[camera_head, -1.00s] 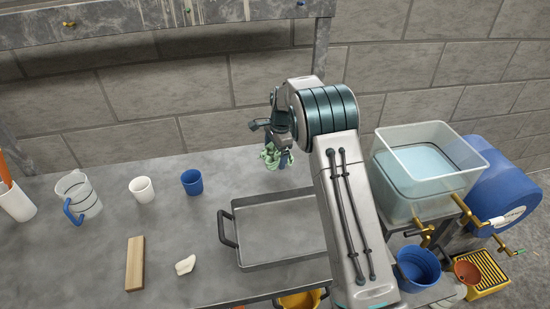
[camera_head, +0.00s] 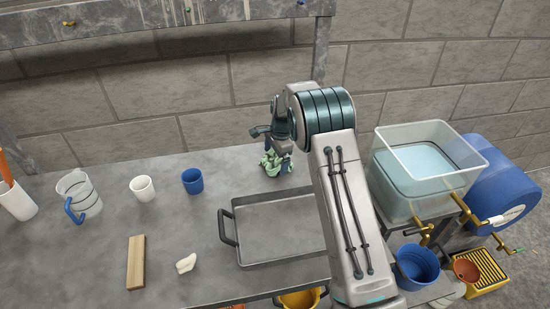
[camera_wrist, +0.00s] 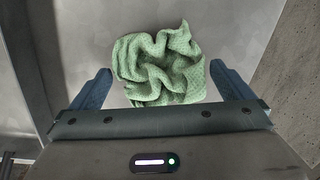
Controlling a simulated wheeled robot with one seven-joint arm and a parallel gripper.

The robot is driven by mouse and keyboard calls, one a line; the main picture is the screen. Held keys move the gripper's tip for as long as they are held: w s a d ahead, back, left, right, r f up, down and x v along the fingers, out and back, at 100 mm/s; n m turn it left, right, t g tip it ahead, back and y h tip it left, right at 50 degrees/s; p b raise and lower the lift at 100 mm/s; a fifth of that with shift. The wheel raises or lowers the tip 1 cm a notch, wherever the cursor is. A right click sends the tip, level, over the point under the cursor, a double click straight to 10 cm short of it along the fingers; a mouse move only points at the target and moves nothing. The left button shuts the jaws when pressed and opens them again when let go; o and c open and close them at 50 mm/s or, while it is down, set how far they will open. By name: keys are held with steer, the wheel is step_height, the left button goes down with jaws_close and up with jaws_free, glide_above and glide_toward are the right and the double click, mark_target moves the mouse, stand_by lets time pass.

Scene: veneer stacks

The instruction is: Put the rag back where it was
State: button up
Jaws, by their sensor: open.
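The green rag (camera_head: 272,162) lies crumpled on the grey bench, behind the tray, in the head view. In the wrist view the rag (camera_wrist: 160,65) sits in folds just beyond and between my two blue fingertips. My gripper (camera_wrist: 160,88) is open, with a clear gap between each finger and the rag. In the head view my gripper (camera_head: 276,158) is directly above and around the rag, partly covering it.
A shallow grey tray (camera_head: 240,262) is just in front of the rag. A blue cup (camera_head: 192,182), white cup (camera_head: 142,189) and jug (camera_head: 80,196) stand to the left. A wood block (camera_head: 135,262) lies nearer. A clear water tank (camera_head: 425,190) stands right.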

mark_target(280, 161)
step_height(280, 161, up, 11)
steer(key=d, duration=0.1)
steer(key=s+d+r+n, duration=0.3)
steer(key=s+d+r, duration=0.2)
steer(key=s+r, duration=0.25)
steer(key=s+d+n, duration=0.2)
steer(key=s+n, duration=0.1)
steer(key=s, duration=0.7)
steer(key=s+d+n+t+h, duration=0.1)
steer(key=s+d+n, duration=0.2)
steer(key=s, duration=0.8)
steer(key=s+d+n+t, duration=0.1)
steer(key=s+d+n, duration=0.1)
steer(key=s, duration=0.9)
steer(key=shift+d+r+n+b, duration=0.35)
steer(key=shift+r+n+b, duration=0.05)
steer(key=shift+n, duration=0.5)
